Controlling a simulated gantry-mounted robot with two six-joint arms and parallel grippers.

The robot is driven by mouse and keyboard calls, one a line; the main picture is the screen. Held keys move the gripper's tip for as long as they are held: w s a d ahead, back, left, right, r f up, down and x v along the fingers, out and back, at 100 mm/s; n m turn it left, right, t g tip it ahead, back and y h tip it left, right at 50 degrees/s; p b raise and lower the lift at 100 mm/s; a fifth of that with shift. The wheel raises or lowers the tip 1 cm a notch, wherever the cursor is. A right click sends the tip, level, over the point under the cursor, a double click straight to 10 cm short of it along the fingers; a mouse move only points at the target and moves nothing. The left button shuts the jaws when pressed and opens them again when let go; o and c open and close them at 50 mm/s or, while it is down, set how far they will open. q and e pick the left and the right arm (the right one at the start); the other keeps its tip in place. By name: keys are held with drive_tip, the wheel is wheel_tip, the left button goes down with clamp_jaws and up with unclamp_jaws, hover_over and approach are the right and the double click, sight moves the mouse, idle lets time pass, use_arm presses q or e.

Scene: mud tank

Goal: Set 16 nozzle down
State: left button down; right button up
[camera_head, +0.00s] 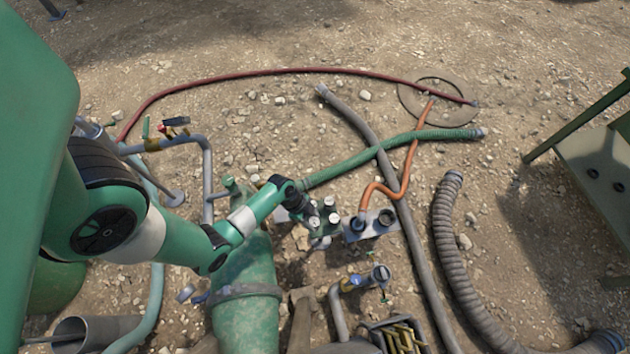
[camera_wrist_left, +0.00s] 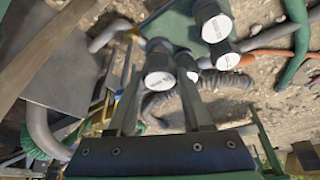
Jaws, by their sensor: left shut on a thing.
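My left arm comes in from the left in the head view, and its gripper (camera_head: 303,210) is over the rack area at the centre. In the left wrist view the fingers (camera_wrist_left: 161,62) are shut on a dark nozzle (camera_wrist_left: 159,80) with a white round label on its end. Several similar nozzles with white labels stand close by, one at the top (camera_wrist_left: 217,28) and one beside it (camera_wrist_left: 226,60). The printed numbers are too small to read. My right gripper is not in view.
A metal holder plate (camera_head: 372,224) with a dark opening stands right of the gripper; an orange hose (camera_head: 408,160) runs up from it. A green hose (camera_head: 390,145) and grey hose (camera_head: 365,128) cross behind. A green pipe (camera_head: 247,318) stands in front. Gravel (camera_head: 530,255) is open at right.

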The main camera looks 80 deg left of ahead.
sight(315, 221)
use_arm(q)
drive_tip(key=shift+w+a+f, duration=0.2)
drive_tip(key=shift+f, duration=0.3)
drive_tip(key=shift+w+a+f, duration=0.1)
drive_tip(key=f+b, duration=0.3)
drive_tip(key=f, duration=0.1)
drive_tip(key=shift+w+a+b, duration=0.25)
drive_tip(key=shift+b, duration=0.15)
drive_tip(key=shift+s+r, duration=0.1)
drive_tip(key=shift+r, duration=0.1)
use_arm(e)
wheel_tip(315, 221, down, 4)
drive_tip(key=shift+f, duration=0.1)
use_arm(q)
drive_tip(key=shift+f, duration=0.1)
drive_tip(key=shift+c, duration=1.6)
unclamp_jaws()
